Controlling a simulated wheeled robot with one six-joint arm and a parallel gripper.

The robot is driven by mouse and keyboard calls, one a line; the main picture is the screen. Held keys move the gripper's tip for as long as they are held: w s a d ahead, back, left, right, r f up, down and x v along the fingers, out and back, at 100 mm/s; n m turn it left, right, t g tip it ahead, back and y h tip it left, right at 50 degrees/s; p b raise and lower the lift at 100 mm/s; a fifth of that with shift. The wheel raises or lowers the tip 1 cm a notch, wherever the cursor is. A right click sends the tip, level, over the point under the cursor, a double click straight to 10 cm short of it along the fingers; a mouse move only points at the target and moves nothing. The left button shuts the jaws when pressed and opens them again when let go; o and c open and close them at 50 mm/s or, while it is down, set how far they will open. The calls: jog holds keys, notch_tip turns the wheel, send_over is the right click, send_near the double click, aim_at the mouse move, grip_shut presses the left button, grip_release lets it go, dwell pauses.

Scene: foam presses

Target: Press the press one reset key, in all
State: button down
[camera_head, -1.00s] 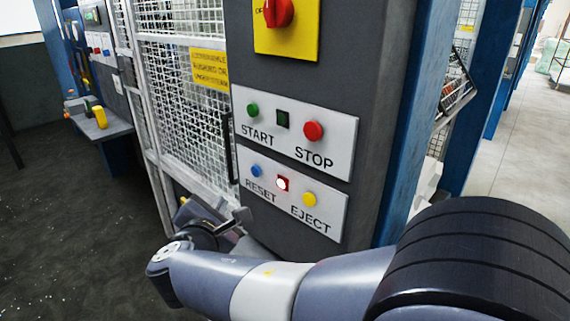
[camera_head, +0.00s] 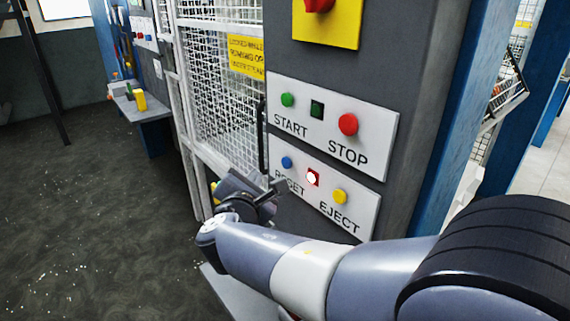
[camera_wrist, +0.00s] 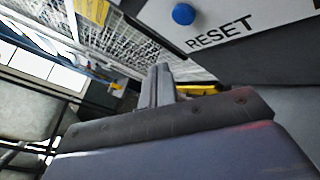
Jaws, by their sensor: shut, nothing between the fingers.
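The blue reset key (camera_head: 287,162) sits above the word RESET on the lower white plate (camera_head: 367,215) of the grey press column. In the wrist view the same blue key (camera_wrist: 184,14) is at the top, beside its RESET label. My gripper (camera_head: 278,185) is just below the key in the head view and covers part of the label. In the wrist view my gripper (camera_wrist: 158,72) has its fingers together, with nothing between them. Its tips appear apart from the key.
A lit red lamp (camera_head: 312,178) and a yellow eject button (camera_head: 340,196) share the plate. Above are a green start button (camera_head: 288,100) and a red stop button (camera_head: 348,125). A mesh guard (camera_head: 215,95) stands left. A small table (camera_head: 150,113) is farther left.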

aim_at(281, 161)
jog(key=shift+w+d+b, duration=0.3)
jog(key=shift+w+d, duration=0.4)
jog(key=shift+d, duration=0.35)
jog(key=shift+w+d+b, duration=0.3)
jog(key=shift+w+d, duration=0.35)
jog(key=shift+d, duration=0.35)
dwell(0.5)
jog(key=shift+w+d+b, duration=0.25)
jog(key=shift+d+b, duration=0.05)
jog(key=shift+d, duration=0.05)
jog(key=shift+w+d, duration=0.25)
jog(key=shift+d, duration=0.1)
dwell(0.7)
jog(key=shift+a, duration=0.1)
jog(key=shift+s+a, duration=0.5)
jog(key=shift+a, duration=0.1)
